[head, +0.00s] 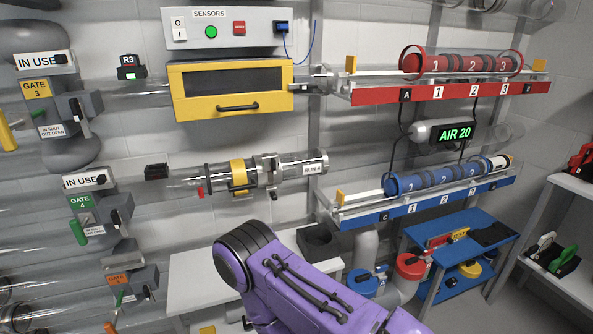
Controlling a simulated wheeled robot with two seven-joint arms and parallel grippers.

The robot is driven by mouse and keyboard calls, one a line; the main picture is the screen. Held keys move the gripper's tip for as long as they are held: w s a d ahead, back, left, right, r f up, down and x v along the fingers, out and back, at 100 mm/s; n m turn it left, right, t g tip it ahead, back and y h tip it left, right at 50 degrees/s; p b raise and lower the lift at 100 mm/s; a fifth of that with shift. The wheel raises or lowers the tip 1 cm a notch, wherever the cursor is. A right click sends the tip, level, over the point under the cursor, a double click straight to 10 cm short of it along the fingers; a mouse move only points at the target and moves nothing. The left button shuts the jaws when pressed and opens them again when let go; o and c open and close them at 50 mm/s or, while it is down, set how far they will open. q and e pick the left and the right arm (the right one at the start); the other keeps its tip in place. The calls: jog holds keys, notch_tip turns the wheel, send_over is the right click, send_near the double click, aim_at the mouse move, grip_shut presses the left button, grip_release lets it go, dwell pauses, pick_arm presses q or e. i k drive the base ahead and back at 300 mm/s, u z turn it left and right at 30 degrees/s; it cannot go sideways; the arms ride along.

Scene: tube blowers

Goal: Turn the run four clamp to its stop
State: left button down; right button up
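A clear tube run on the wall carries a yellow band (238,173) and a grey metal clamp-like collar (268,169). A small white label (312,168) sits at the tube's right end; its print is too small to read surely. I cannot tell which fitting is the run four clamp or how far it is turned. My purple arm (310,295) comes in from the bottom right, its black-ended joint below the tube and apart from it in the picture. Neither gripper shows.
Gate 4 (85,205) and gate 3 (50,105) stand at the left. A yellow-framed box (232,90) hangs above the tube. Red (450,90) and blue (428,203) racks holding numbered carriers are at the right. A white table (195,282) lies partly behind my arm.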

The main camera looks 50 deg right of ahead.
aim_at(272, 162)
jog(key=z, duration=1.05)
jog(key=i, duration=0.1)
jog(key=z, duration=0.05)
